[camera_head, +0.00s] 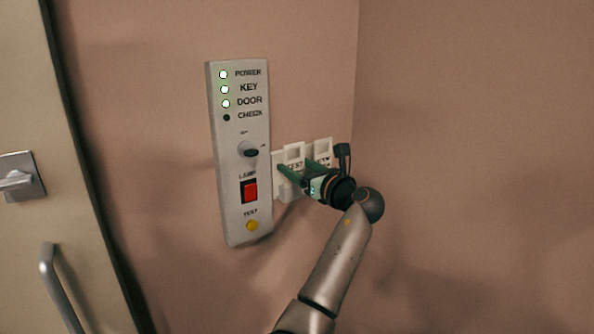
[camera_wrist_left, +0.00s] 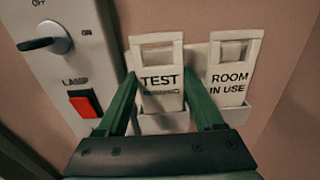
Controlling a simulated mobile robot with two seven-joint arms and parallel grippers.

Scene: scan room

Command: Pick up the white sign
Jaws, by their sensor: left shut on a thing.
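A white sign marked TEST (camera_wrist_left: 160,88), with a cut-out handle at its top, stands upright in a white holder (camera_wrist_left: 165,123) on the wall; it also shows in the head view (camera_head: 294,152). A second white sign marked ROOM IN USE (camera_wrist_left: 231,82) stands beside it on the right; in the head view its top (camera_head: 322,146) shows. My left gripper (camera_wrist_left: 160,78) has its green fingers on either side of the TEST sign, shut on it. The gripper also shows in the head view (camera_head: 298,167), partly covering the signs. My right gripper is not in view.
A grey wall panel (camera_head: 238,170) with lamps, a knob, a red LAMP switch (camera_head: 249,191) and a yellow TEST button (camera_head: 252,226) is close on the left. A door (camera_head: 60,120) with a handle (camera_head: 58,285) is farther left. The wall to the right is bare.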

